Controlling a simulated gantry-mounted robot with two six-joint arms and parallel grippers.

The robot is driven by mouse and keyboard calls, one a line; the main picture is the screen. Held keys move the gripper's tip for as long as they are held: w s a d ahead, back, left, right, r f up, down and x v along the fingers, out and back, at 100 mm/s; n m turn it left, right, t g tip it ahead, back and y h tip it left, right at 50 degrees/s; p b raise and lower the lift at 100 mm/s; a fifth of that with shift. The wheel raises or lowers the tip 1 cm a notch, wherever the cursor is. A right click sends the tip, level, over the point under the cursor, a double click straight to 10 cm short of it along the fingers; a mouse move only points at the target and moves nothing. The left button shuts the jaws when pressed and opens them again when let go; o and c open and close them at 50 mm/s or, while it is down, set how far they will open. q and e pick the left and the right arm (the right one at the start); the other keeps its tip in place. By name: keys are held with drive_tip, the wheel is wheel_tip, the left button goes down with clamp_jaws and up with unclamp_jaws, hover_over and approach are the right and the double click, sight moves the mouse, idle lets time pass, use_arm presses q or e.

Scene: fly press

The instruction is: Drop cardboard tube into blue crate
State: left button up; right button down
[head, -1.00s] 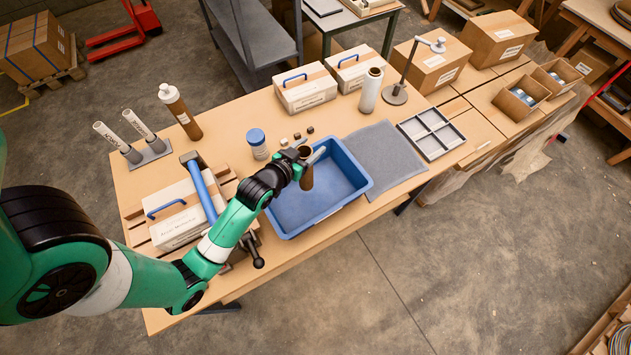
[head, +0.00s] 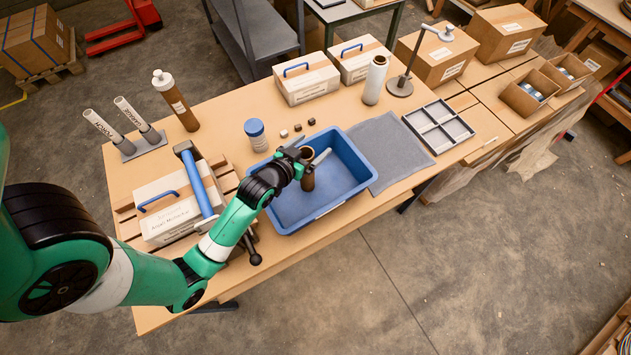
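The cardboard tube (head: 308,180) is a short brown tube with an open top, held roughly upright. My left gripper (head: 304,160) is shut on it near its upper end. Both are over the inside of the blue crate (head: 360,166), an open rectangular tray at the table's front edge. I cannot tell whether the tube's lower end touches the crate floor. A pale rod-like piece (head: 322,156) shows just right of the tube; what it belongs to is unclear. My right gripper is out of view.
A blue-lidded jar (head: 256,136) and small dark blocks stand behind the crate. A grey mat (head: 400,150) and a divided tray (head: 438,127) lie to its right. A white case (head: 168,210) and blue-handled tool (head: 196,180) are at left.

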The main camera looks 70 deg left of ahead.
use_arm(q)
drive_tip(key=p+v, duration=0.1)
drive_tip(key=v, duration=1)
drive_tip(key=shift+s+d+r, duration=0.15)
drive_tip(key=shift+s+r, duration=0.05)
